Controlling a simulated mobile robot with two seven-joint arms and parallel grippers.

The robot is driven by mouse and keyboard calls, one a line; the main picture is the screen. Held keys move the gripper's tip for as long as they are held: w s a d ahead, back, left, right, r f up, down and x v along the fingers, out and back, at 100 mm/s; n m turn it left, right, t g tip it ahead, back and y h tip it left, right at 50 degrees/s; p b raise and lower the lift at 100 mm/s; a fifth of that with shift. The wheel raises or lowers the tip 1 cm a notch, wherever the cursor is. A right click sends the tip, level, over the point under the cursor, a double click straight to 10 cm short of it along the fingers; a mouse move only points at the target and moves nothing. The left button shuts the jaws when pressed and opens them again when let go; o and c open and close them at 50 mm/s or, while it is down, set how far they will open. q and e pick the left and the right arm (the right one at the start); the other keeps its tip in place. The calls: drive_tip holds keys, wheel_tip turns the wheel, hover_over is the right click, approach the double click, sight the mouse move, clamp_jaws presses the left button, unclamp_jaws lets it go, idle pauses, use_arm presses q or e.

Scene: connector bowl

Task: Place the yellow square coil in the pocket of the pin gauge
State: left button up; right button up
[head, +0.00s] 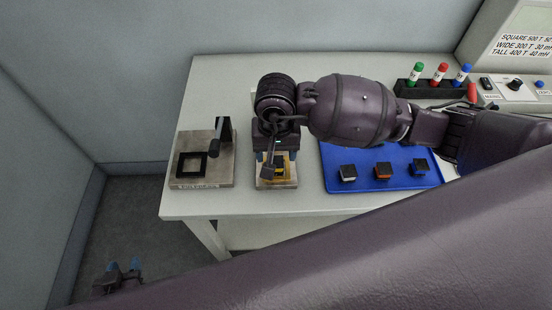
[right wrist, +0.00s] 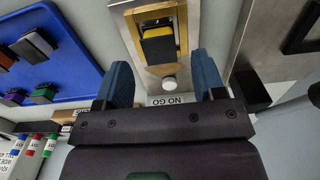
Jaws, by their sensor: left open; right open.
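The yellow square coil (right wrist: 158,42), with a dark top, sits inside the brass-coloured square frame of the pin gauge (right wrist: 184,22) in the right wrist view. Whether it is fully seated I cannot tell. In the head view the coil (head: 282,167) shows only partly, beneath my right arm, on the small gauge block (head: 276,185). My right gripper (right wrist: 164,82) is open, its blue fingers apart and nothing between them, just by the gauge's "NO GO" end. My left gripper (head: 124,266) is open and empty, low at the left, off the table.
A blue tray (head: 332,160) with several dark-topped coils lies right of the gauge. A second fixture (head: 222,178) with a dark square frame and a black post stands left. A rack (head: 420,92) with green, red and blue markers is at the back right.

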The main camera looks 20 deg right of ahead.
sight(276, 162)
wheel_tip(276, 162, up, 8)
idle(0.4)
drive_tip(key=shift+f, duration=0.1)
